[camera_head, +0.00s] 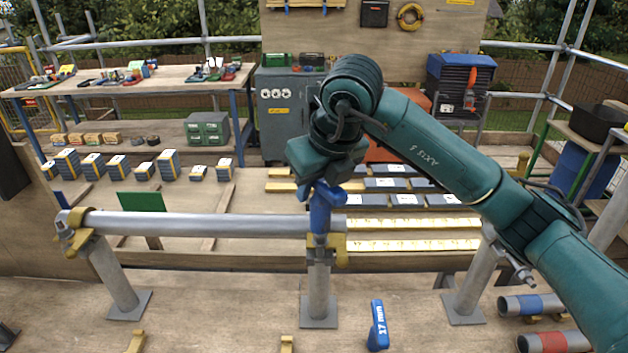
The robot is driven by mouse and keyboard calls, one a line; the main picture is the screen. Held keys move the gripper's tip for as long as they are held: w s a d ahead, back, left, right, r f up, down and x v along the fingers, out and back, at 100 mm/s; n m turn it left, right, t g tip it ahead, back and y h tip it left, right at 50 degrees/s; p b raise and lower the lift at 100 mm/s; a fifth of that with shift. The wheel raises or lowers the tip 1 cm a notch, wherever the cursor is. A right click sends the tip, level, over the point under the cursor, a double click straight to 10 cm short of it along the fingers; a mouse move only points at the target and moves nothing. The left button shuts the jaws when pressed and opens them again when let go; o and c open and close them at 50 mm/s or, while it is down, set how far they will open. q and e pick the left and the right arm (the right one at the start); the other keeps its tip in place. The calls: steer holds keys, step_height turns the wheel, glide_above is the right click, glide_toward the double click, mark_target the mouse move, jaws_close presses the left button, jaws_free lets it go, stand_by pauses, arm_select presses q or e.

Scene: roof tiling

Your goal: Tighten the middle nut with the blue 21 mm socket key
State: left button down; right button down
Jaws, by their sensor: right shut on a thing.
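My right gripper (326,183) points down at the middle post and is shut on the blue socket key (320,215). The key stands upright over the yellow coupler (341,250) on top of the middle post (319,285). The key's lower end meets the coupler area; the middle nut is hidden there. A grey tube (200,224) runs from the left coupler (75,235) to the middle one. My left gripper is not in view.
A blue key marked 17 mm (377,325) stands on the front deck. Tubes with blue (532,304) and red (555,342) bands lie at the lower right. A right post (470,285) stands under my arm. A grey cabinet (287,105) and a workbench (175,80) are behind.

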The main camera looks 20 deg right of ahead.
steer(key=shift+f, duration=0.55)
steer(key=shift+f+b, duration=0.5)
steer(key=shift+b, duration=0.05)
steer(key=shift+f, duration=0.3)
steer(key=shift+d+m+h+b, duration=0.15)
steer(key=shift+m+h+b, duration=0.35)
steer(key=shift+m, duration=0.7)
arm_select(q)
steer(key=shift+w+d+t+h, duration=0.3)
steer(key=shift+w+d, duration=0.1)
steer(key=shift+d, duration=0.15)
arm_select(e)
steer(key=shift+d+m+h, duration=0.2)
steer(key=shift+m+h, duration=0.1)
steer(key=shift+m, duration=0.6)
arm_select(q)
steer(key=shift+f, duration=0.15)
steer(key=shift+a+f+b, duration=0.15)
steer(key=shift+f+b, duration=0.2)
steer(key=shift+b, duration=0.2)
arm_select(e)
steer(key=shift+n, duration=0.4)
